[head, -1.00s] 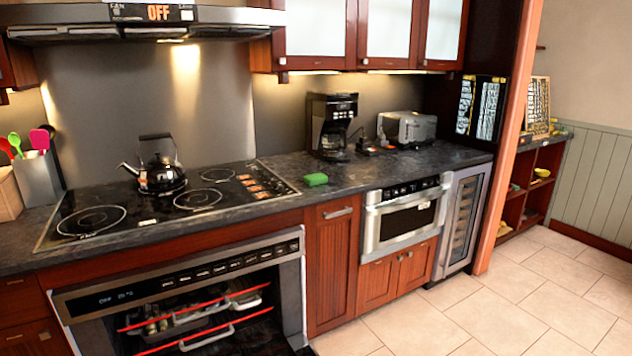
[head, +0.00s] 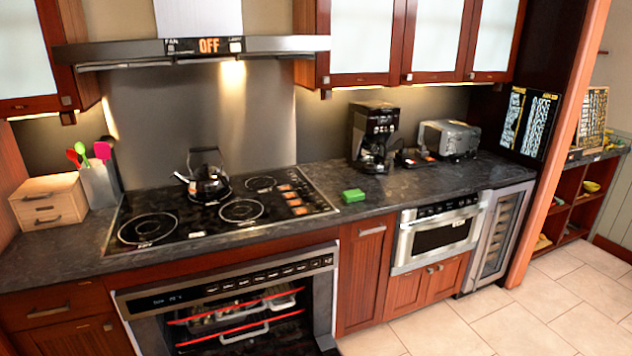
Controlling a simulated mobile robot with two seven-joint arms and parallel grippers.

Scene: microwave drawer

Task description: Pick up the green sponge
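The green sponge (head: 353,195) lies flat on the dark stone counter (head: 385,192), just right of the black cooktop (head: 221,212) and near the counter's front edge. Nothing touches it and it is fully in sight. Neither of my grippers shows in the head view.
A black kettle (head: 207,182) stands on the cooktop. A coffee maker (head: 374,136) and a toaster (head: 449,138) stand behind and right of the sponge. The oven (head: 235,305) below the cooktop is open, with racks showing. The tiled floor (head: 470,325) at right is clear.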

